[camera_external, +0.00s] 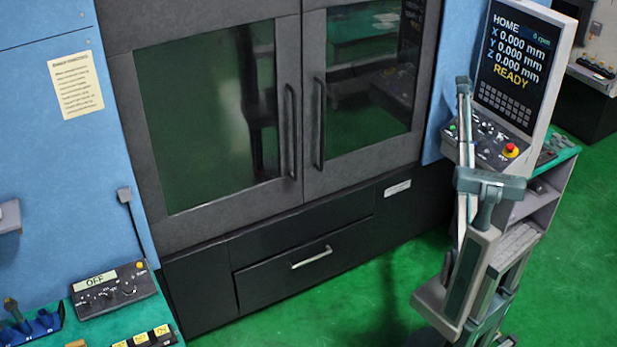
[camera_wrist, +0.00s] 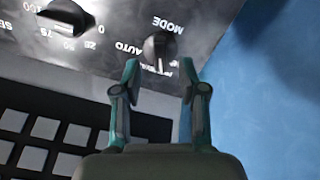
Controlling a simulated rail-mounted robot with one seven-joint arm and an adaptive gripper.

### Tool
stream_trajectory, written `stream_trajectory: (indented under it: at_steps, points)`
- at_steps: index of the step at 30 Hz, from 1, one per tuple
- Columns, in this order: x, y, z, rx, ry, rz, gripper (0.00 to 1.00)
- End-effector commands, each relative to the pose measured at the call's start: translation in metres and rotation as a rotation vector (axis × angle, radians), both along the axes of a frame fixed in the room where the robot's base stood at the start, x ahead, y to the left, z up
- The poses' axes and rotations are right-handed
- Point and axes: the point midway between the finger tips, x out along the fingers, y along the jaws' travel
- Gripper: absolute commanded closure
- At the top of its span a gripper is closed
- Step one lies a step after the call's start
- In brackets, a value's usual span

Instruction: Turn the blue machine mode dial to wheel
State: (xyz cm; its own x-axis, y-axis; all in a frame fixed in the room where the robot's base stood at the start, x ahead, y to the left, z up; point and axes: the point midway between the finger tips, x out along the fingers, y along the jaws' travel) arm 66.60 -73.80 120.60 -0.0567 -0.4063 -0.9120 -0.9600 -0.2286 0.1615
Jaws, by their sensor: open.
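The mode dial (camera_wrist: 158,46) is a small black knob with a pale pointer line, on a dark panel under the upside-down label MODE. The pointer faces down in the wrist view, toward my gripper. AUTO is printed to the dial's left; other lettering below it is blurred and partly hidden by a finger. My gripper (camera_wrist: 160,68) is open and empty. Its two teal-tipped fingers lie to either side just below the dial in the picture; I cannot tell the depth gap. In the external view my arm stands before the control panel (camera_external: 490,143), and my fingertips cannot be made out.
A second black knob (camera_wrist: 68,16) with a number scale sits left of the dial. A keypad (camera_wrist: 45,135) lies lower left. The screen (camera_external: 518,58) reads HOME and READY. A red emergency button (camera_external: 511,150) is on the panel. Another control box (camera_external: 115,288) reads OFF.

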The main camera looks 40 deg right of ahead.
Motion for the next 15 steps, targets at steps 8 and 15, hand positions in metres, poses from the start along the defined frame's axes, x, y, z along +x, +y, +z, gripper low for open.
stream_trajectory:
  at_steps: [8, 15]
  points:
    - [-0.002, -0.015, -0.033, 0.0, 0.0, 0.0, 0.58]
    - [-0.003, -0.019, -0.041, 0.0, 0.0, 0.0, 0.58]
